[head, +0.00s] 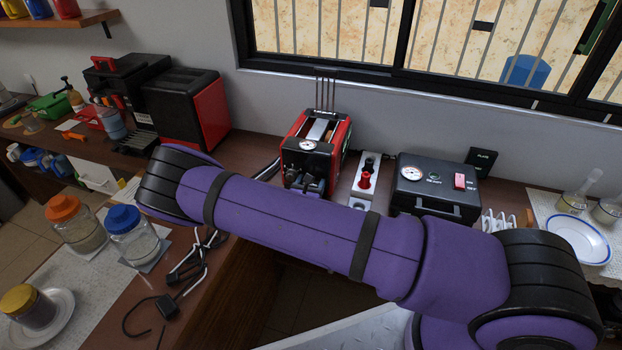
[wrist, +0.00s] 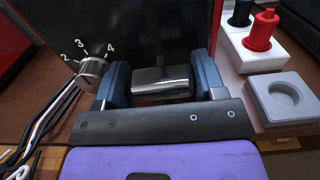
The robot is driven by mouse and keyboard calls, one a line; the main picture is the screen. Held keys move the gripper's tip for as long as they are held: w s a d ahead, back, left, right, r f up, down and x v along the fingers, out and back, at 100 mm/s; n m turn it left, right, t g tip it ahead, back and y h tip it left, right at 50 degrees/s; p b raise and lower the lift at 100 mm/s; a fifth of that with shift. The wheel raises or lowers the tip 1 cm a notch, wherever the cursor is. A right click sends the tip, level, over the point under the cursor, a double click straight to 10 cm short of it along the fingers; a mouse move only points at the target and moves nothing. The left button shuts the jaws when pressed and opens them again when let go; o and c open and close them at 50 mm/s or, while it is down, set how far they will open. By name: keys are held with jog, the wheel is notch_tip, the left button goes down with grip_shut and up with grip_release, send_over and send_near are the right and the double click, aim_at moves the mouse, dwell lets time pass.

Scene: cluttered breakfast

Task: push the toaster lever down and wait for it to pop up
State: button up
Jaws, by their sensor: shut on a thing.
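The red and black toaster (head: 341,135) stands on the counter below the window, with a round dial on its near face. In the wrist view its dark face (wrist: 150,30) fills the upper middle. My gripper (wrist: 161,77) is at that face, shut on the silver toaster lever (wrist: 162,84), with one dark finger on each side of it. In the head view my gripper (head: 305,183) shows small at the toaster's front, and the lever is hidden. A silver knob (wrist: 92,68) marked 2, 3, 4 is left of the lever. Thin rods rise above the toaster slots.
A pale block (head: 364,178) with red and black knobs stands close right of the toaster. A black box (head: 436,186) with a gauge is further right. Dark cables (wrist: 45,115) lie at the left. Lidded jars (head: 132,233) stand at the left.

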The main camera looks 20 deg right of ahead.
jog(key=o, duration=1.3)
jog(key=v, duration=1.1)
jog(key=shift+w, duration=0.1)
